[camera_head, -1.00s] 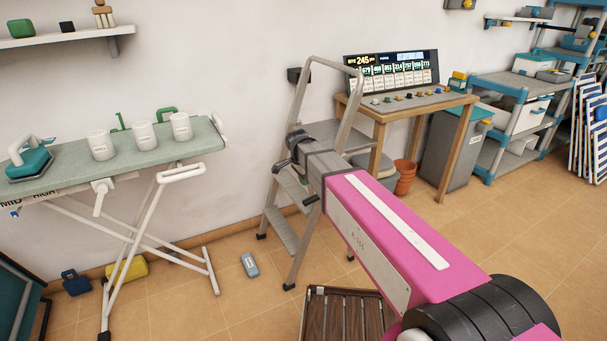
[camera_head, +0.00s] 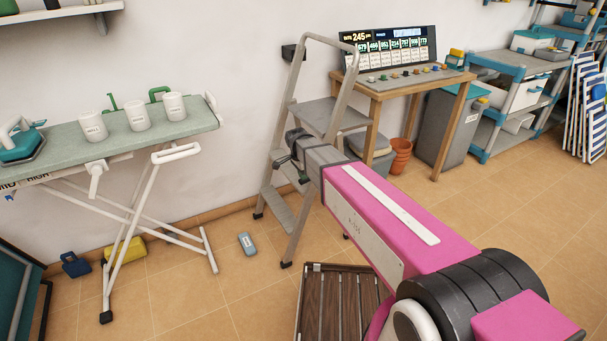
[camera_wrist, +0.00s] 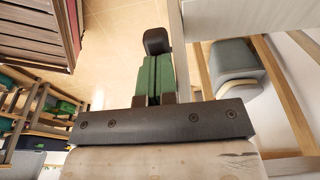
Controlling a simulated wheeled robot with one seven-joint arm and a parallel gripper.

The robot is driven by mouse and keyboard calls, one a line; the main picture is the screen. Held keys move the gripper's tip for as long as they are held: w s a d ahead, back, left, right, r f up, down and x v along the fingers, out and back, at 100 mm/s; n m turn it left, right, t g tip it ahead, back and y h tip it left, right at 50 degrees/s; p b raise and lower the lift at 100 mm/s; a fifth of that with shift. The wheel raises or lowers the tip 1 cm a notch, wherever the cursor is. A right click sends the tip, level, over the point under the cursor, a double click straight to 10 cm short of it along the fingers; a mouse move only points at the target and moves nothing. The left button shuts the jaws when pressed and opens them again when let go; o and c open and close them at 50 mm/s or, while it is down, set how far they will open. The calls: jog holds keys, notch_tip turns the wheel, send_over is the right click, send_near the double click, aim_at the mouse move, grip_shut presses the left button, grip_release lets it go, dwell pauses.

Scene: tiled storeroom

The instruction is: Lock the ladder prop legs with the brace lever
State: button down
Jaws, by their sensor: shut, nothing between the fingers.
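The grey metal stepladder (camera_head: 302,228) stands open near the wall in the head view, with its upper rail (camera_head: 325,40) and top platform (camera_head: 328,114) above my arm. My gripper (camera_head: 280,160) is at the ladder's front left side, in front of the steps. I cannot make out the brace lever, and my arm covers part of the ladder's legs.
An ironing board (camera_head: 65,145) with mugs and an iron stands left. A wooden table (camera_head: 380,107) with a display panel is behind the ladder. A slatted brown wooden item (camera_head: 340,305) lies in front. A small grey-blue object (camera_head: 247,244) is on the floor. Floor at right is open.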

aim_at(304, 183)
jog(key=shift+s+a+f+t+h, duration=0.15)
jog(key=shift+f+t+h, duration=0.55)
jog(key=shift+f+h, duration=0.5)
jog(key=shift+w+f+t+h, duration=0.2)
jog(key=shift+f+t+h, duration=0.7)
jog(key=shift+f+h, duration=0.25)
jog(key=shift+d+f+h, duration=0.2)
jog(key=shift+d+h, duration=0.05)
jog(key=shift+x, duration=0.95)
jog(key=shift+a+f, duration=0.1)
jog(key=shift+f, duration=0.15)
jog(key=shift+s+r, duration=0.1)
